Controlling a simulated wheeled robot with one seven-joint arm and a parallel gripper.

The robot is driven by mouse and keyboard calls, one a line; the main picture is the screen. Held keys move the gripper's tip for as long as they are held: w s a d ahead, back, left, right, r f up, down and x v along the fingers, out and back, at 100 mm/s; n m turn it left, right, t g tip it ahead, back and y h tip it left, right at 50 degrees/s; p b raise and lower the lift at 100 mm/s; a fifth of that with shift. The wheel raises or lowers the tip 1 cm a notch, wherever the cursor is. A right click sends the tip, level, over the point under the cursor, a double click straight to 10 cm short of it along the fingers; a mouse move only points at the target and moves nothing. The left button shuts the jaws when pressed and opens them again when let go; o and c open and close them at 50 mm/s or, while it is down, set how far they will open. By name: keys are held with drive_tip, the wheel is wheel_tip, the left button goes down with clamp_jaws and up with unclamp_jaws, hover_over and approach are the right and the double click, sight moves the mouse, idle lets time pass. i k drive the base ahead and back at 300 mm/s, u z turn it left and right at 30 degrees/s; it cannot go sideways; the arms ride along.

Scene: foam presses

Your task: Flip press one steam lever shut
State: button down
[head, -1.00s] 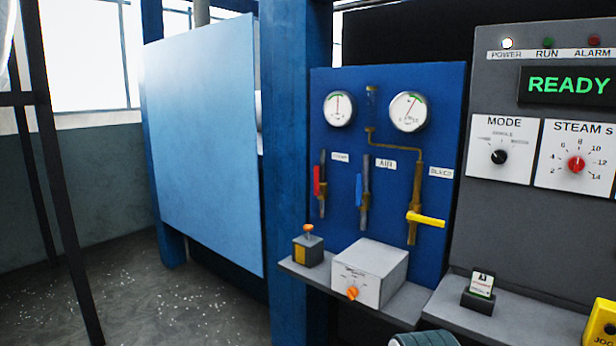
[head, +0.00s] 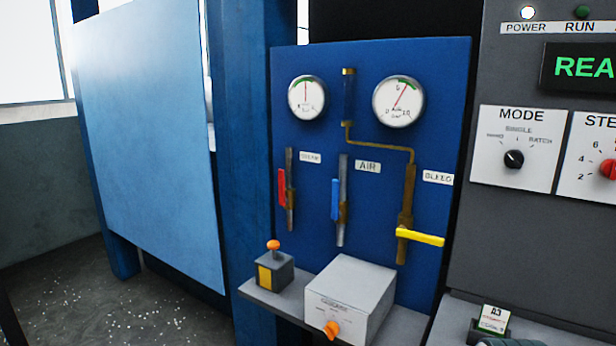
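The steam lever (head: 282,188) is red and sits on the left pipe of the blue valve panel (head: 320,240), beside a small label that seems to read STEAM. It stands upright, in line with its vertical pipe. To its right, the blue AIR lever (head: 335,198) also stands upright along its pipe. The yellow BLEED lever (head: 420,237) lies roughly level, across its pipe. Two round gauges (head: 307,97) and (head: 399,101) are above the levers. My gripper is not clearly in view; only a small dark rounded piece shows at the bottom right edge.
A shelf (head: 262,294) juts out below the levers. It holds a small box with an orange knob (head: 274,270) and a grey box with an orange dial (head: 350,295). A grey control console (head: 520,230) stands at right, a light blue panel (head: 150,140) at left.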

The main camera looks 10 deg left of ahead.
sight(283, 201)
drive_tip(key=u, duration=0.35)
drive_tip(key=i, duration=0.9)
drive_tip(key=u, duration=0.65)
